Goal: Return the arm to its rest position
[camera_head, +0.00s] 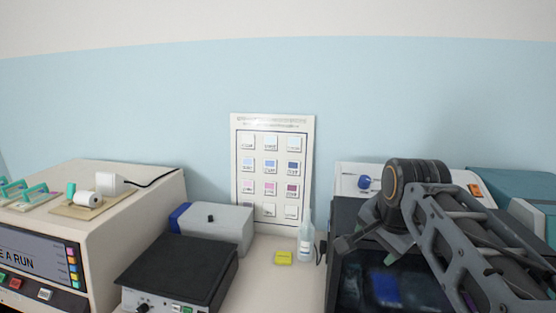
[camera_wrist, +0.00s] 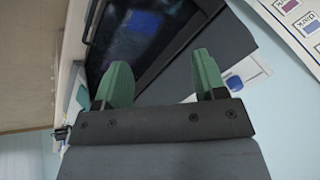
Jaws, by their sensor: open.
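My gripper shows in the wrist view (camera_wrist: 160,82) with two green fingers spread apart and nothing between them. In the head view my arm is folded at the right, in front of a dark machine (camera_head: 350,285) with a glossy dark panel. The wrist view shows the dark panel (camera_wrist: 135,35) beyond the fingers, with a gap that I cannot measure.
A chart (camera_head: 272,170) stands against the blue wall. A bottle (camera_head: 306,240) and a yellow block (camera_head: 283,258) are on the bench left of the dark machine. A black-topped device (camera_head: 180,272), a grey box (camera_head: 212,226) and a beige machine (camera_head: 125,240) stand at the left.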

